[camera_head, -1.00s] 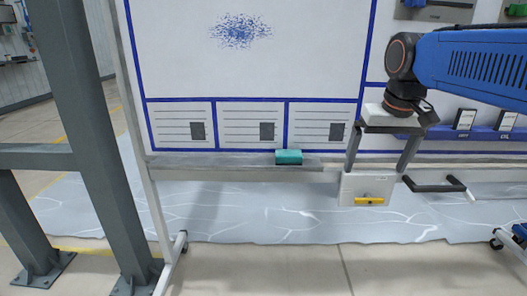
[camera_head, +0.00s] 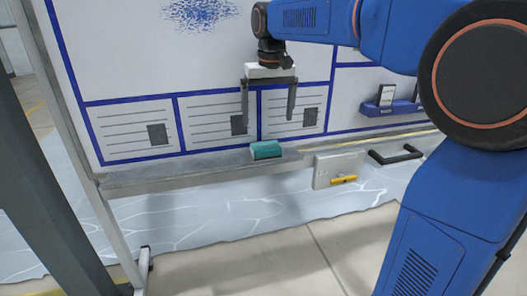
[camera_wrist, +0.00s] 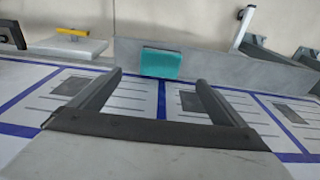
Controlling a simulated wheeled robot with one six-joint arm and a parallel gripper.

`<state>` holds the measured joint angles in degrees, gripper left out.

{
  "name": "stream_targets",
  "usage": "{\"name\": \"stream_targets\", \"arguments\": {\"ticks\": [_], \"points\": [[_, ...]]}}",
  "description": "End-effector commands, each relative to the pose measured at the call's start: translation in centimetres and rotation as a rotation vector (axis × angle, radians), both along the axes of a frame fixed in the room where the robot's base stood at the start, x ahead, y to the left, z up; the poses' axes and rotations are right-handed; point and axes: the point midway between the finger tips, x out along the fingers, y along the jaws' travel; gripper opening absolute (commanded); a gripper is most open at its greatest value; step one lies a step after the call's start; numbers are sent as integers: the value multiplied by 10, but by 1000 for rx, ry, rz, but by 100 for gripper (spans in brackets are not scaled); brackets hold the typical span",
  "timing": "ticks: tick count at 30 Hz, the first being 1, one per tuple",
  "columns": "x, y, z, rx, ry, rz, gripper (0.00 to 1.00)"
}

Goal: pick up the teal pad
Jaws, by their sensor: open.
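The teal pad (camera_head: 265,150) is a small block lying on the grey ledge (camera_head: 190,171) along the bottom of the whiteboard. My gripper (camera_head: 268,122) is open and empty, pointing down, with its two dark fingers spread just above the pad in the head view. In the wrist view the pad (camera_wrist: 161,64) shows beyond the fingertips and roughly midway between the two fingers (camera_wrist: 157,80), apart from them. Nothing hides the pad in either view.
The whiteboard (camera_head: 130,60) with blue lines stands close behind my gripper. A pale box with a yellow handle (camera_head: 336,169) and a black handle (camera_head: 396,155) are right of the pad. A blue holder (camera_head: 390,107) is on the board at right. A grey post (camera_head: 45,170) stands at left.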

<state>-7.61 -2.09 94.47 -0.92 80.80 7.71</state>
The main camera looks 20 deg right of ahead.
Motion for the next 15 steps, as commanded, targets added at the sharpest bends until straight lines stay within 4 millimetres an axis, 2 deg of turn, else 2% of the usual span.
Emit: {"name": "stream_targets", "arguments": {"ticks": [3,9,15], "points": [[2,0,-22,0,2,0,96],[6,0,-54,0,2,0,96],[8,0,-69,0,0,0,96]]}}
